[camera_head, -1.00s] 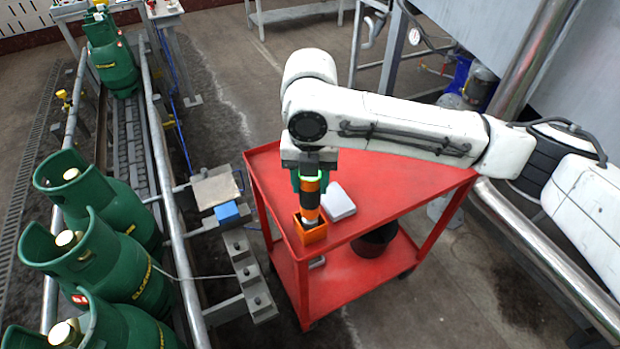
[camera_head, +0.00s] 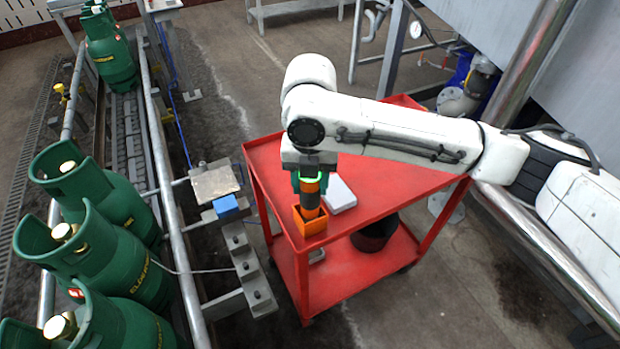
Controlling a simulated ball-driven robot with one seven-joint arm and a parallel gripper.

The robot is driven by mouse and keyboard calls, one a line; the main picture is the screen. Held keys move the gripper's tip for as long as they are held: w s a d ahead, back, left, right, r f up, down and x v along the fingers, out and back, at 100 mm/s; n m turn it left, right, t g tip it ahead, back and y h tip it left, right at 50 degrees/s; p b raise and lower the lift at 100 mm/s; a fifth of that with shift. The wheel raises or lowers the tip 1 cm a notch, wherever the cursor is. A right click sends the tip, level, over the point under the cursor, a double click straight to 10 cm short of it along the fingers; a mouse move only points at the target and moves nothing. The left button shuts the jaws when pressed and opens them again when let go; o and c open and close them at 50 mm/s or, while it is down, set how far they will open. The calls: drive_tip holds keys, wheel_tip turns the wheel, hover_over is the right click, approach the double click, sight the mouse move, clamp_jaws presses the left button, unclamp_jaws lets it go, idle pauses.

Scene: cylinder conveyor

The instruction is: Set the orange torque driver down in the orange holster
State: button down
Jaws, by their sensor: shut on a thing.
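The orange torque driver (camera_head: 310,200) has a dark band and stands upright in my gripper (camera_head: 310,178), which is shut on its upper part. The orange holster (camera_head: 310,226) is an open box near the front left corner of the red cart's top. The lower end of the driver is at the holster's opening, seemingly inside it. Its tip is hidden behind the holster's wall. The fingertips are partly hidden by the wrist above them.
The red cart (camera_head: 385,178) also holds a white box (camera_head: 338,194) just right of the holster. A dark bin (camera_head: 376,236) is on its lower shelf. Several green gas cylinders (camera_head: 95,190) stand on the conveyor at left, behind a metal rail (camera_head: 172,210).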

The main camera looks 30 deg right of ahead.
drive_tip(key=shift+r, duration=0.1)
drive_tip(key=shift+c, duration=2.4)
unclamp_jaws()
